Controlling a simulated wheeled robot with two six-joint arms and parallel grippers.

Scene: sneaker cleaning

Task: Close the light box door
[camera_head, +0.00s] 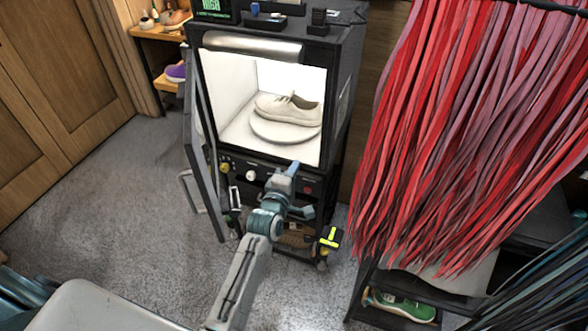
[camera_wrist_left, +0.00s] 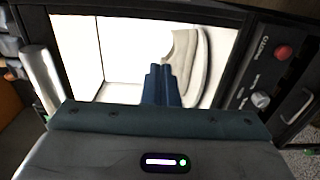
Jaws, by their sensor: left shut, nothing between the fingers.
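The light box (camera_head: 346,92) stands upright with its lit white inside open to view. Its door (camera_head: 198,130) is swung open at the left side and shows nearly edge-on, with a metal handle (camera_head: 188,192) on its outer left. A cream sneaker (camera_head: 290,111) sits on a white round turntable (camera_head: 284,131) inside. My left gripper (camera_head: 293,169) is in front of the box's lower front edge, right of the door and apart from it. Its fingers (camera_wrist_left: 162,84) are shut and empty in the left wrist view, before the lit opening. My right gripper is out of view.
Red hanging strips (camera_head: 455,130) fill the right side. A green shoe (camera_head: 404,305) lies on a low shelf beneath them. A wooden shelf with shoes (camera_head: 158,40) stands behind on the left. Grey carpet (camera_head: 110,210) left of the door is clear.

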